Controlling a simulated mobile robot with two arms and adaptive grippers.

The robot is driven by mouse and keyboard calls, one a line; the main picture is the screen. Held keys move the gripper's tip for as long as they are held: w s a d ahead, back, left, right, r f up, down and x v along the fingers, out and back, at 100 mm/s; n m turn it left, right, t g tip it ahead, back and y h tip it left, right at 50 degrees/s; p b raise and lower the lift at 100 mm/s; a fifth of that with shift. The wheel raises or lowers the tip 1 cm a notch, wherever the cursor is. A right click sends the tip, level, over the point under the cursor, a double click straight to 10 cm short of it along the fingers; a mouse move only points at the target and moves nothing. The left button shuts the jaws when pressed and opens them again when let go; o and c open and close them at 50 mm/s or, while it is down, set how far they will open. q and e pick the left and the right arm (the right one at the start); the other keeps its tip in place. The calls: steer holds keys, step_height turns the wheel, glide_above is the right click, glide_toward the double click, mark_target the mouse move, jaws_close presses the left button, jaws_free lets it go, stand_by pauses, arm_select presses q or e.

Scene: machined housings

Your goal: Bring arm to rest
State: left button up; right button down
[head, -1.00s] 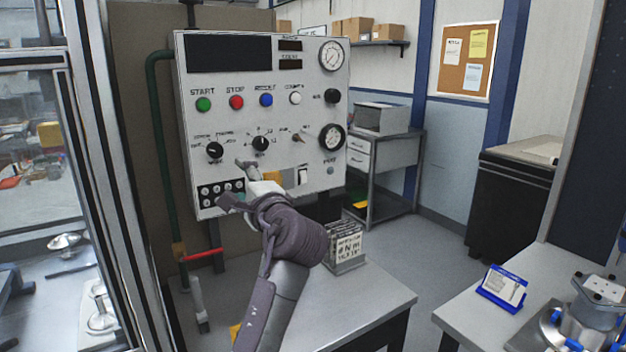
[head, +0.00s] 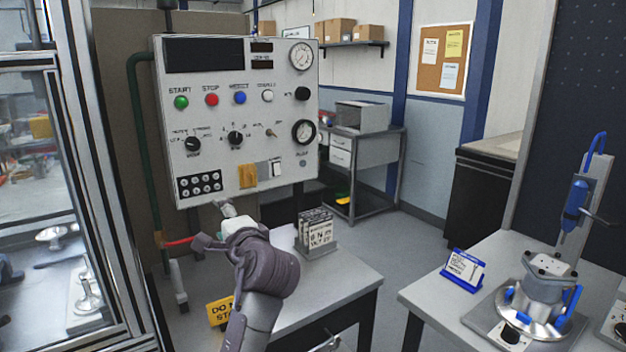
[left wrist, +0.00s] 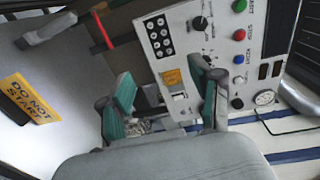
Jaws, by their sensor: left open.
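My left arm reaches in from the bottom of the head view. Its gripper (head: 228,215) is just below the lower edge of the white control panel (head: 215,115), seen from behind. In the left wrist view the two green-padded fingers (left wrist: 168,98) stand apart with nothing held between them. Beyond them shows the panel (left wrist: 190,45) with its black knob, yellow piece (left wrist: 172,77) and row of coloured buttons. Any contact between fingers and panel cannot be told. My right gripper is in neither view.
A grey table (head: 335,276) lies under the arm, with a block of printed cards (head: 316,233) and a yellow DO NOT START sign (head: 219,312). A metal-framed glass enclosure (head: 100,190) stands close on the left. A right-hand table (head: 425,292) carries a machined housing (head: 545,290).

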arm_select(q)
steer(key=s+a+f+n+g+h, duration=0.1)
steer(key=s+f+n+g+h, duration=0.1)
steer(key=s+f, duration=0.5)
steer(key=s+a+f+n+g+h, duration=0.15)
steer(key=s+f, duration=0.25)
steer(key=f, duration=0.7)
steer(key=s+a+f+n+g+h, duration=0.2)
steer(key=s+f, duration=0.3)
steer(key=f, duration=0.5)
steer(key=s+d+f+n+g+h, duration=0.1)
steer(key=s+f+n+g+h, duration=0.2)
steer(key=s, duration=1)
steer(key=s+d+f+n+g+h, duration=0.15)
steer(key=s+f, duration=0.45)
steer(key=s, duration=0.7)
step_height(320, 180, down, 24)
steer(key=g, duration=0.2)
steer(key=s+a+f, duration=0.2)
steer(key=s+f, duration=0.6)
steer(key=f, duration=0.1)
steer(key=s+a+f+g, duration=0.1)
steer(key=s+f, duration=0.8)
steer(key=shift+s+a+m+y, duration=0.2)
steer(key=shift+a+m+y, duration=0.1)
steer(key=shift+a+m, duration=0.1)
